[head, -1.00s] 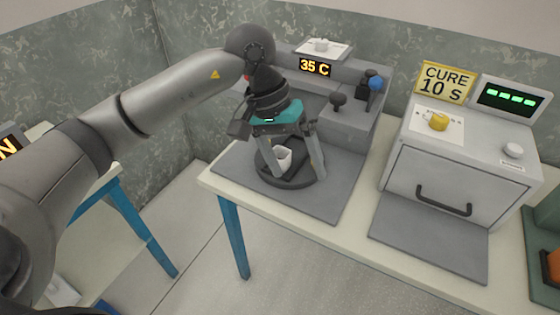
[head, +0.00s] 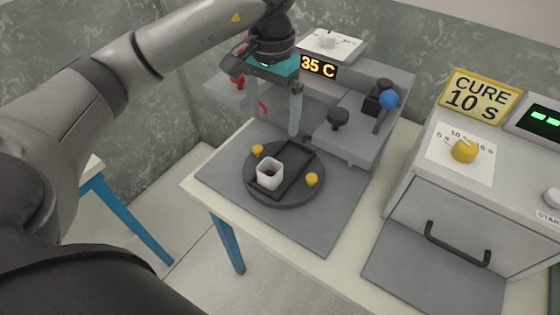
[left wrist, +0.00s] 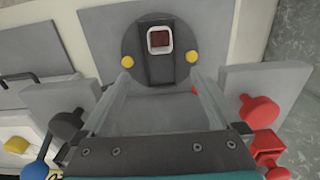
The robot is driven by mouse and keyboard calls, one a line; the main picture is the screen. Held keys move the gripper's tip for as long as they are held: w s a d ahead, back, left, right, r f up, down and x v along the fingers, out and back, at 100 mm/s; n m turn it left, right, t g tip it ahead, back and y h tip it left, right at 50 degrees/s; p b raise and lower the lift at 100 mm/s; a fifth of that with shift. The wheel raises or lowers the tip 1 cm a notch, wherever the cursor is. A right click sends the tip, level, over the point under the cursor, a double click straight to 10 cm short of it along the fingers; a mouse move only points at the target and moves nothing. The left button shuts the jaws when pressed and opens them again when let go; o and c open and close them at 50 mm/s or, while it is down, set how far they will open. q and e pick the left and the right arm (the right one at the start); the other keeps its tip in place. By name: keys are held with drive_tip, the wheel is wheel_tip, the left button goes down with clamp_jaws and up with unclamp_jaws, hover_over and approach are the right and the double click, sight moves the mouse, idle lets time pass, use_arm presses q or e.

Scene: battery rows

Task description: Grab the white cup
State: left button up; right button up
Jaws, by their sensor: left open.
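The white cup (head: 269,174) stands upright on a dark bar across a round dark plate (head: 262,198), between two yellow knobs. Something dark reddish shows inside it. In the left wrist view the cup (left wrist: 160,40) is at the top centre, beyond the fingertips. My left gripper (head: 278,122) is open and empty, above and behind the cup, near the grey machine's front. Its fingers (left wrist: 158,88) are spread wide in the left wrist view and do not touch the cup. My right gripper is not seen.
The grey machine with the "35 C" display (head: 318,66) stands close behind the gripper. A black knob (head: 338,118) and a blue ball knob (head: 388,99) stick out at its right. A cure oven (head: 440,200) with a handle stands right. Grey mat (head: 320,225) in front is clear.

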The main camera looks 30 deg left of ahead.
use_arm(q)
hover_over(271, 166)
drive_tip(key=s+d, duration=0.1)
wheel_tip(271, 166, down, 5)
drive_tip(key=f, duration=0.2)
drive_tip(key=f+b, duration=0.1)
drive_tip(key=f, duration=0.2)
drive_tip(key=shift+s+d+f, duration=0.2)
drive_tip(key=shift+f, duration=0.1)
wheel_tip(271, 166, down, 4)
drive_tip(key=shift+s+a+f+b, duration=0.1)
drive_tip(key=shift+s+f+b, duration=0.05)
drive_tip(key=shift+b, duration=0.15)
clamp_jaws()
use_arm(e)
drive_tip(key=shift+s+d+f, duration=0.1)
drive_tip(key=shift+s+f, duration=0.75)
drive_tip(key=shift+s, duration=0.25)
